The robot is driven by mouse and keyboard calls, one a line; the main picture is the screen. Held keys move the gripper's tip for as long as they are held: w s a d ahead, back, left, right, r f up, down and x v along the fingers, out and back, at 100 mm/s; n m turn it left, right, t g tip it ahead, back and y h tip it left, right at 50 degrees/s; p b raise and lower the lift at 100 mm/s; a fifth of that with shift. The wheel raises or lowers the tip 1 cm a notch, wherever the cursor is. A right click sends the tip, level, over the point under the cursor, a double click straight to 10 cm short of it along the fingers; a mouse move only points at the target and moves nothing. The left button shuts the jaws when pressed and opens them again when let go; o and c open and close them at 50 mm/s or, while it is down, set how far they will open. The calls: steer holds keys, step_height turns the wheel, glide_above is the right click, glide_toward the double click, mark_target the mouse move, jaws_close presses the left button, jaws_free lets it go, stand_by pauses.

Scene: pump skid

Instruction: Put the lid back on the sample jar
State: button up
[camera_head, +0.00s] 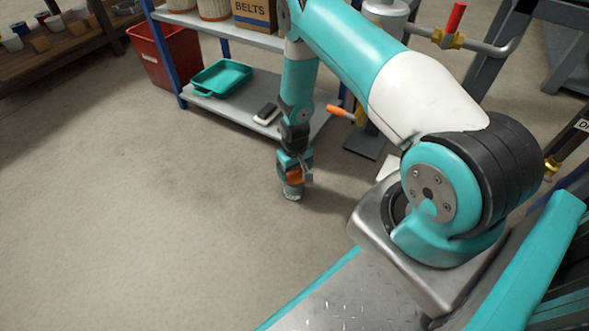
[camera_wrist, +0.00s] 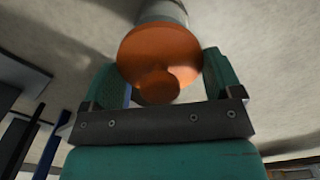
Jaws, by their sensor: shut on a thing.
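The orange lid (camera_wrist: 158,50), a round disc with a knob, sits between the fingers of my gripper (camera_wrist: 167,72) in the wrist view. My gripper is shut on it. A pale grey cylinder, seemingly the sample jar (camera_wrist: 163,11), is directly beyond the lid, mostly hidden by it. In the head view my gripper (camera_head: 294,177) points down over the floor, with the orange lid (camera_head: 293,175) at its jaws. The pale end of the jar (camera_head: 292,194) shows just below. I cannot tell whether the lid is seated on it or what supports it.
A shelf unit (camera_head: 205,103) behind my gripper holds a teal tray (camera_head: 222,76), a dark handheld device (camera_head: 266,113) and a belts box (camera_head: 254,12). A red bin (camera_head: 160,55) stands left of it. An orange handle (camera_head: 340,112) is near my arm. Floor at left is clear.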

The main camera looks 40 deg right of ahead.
stand_by(0.4)
steer(key=o, duration=0.7)
steer(key=shift+r, duration=0.15)
steer(key=shift+r+p, duration=3.25)
steer(key=shift+r, duration=0.15)
jaws_close()
